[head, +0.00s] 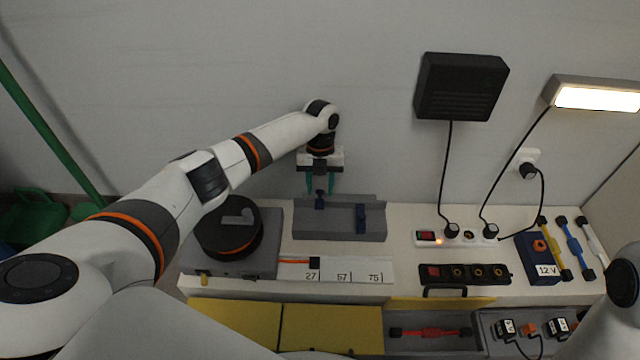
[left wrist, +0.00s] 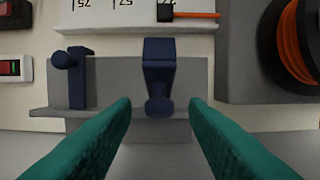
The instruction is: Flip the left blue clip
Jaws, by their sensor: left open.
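The left blue clip (head: 320,201) sits on the grey fixture (head: 340,230) at the back of the bench. In the left wrist view this clip (left wrist: 158,62) is at the middle, with its rounded end toward the gripper. My left gripper (head: 321,186) is open and empty, with its teal fingers pointing down at the clip. In the left wrist view the fingertips (left wrist: 160,106) lie on either side of the clip's rounded end, with gaps showing. A second blue clip (head: 361,218) is on the right of the same fixture. My right gripper is out of view.
A black spool (head: 229,232) with orange filament stands left of the fixture. A numbered strip (head: 345,270) lies in front. A power strip (head: 455,237) and a 12 V box (head: 538,258) are to the right. A wall stands close behind.

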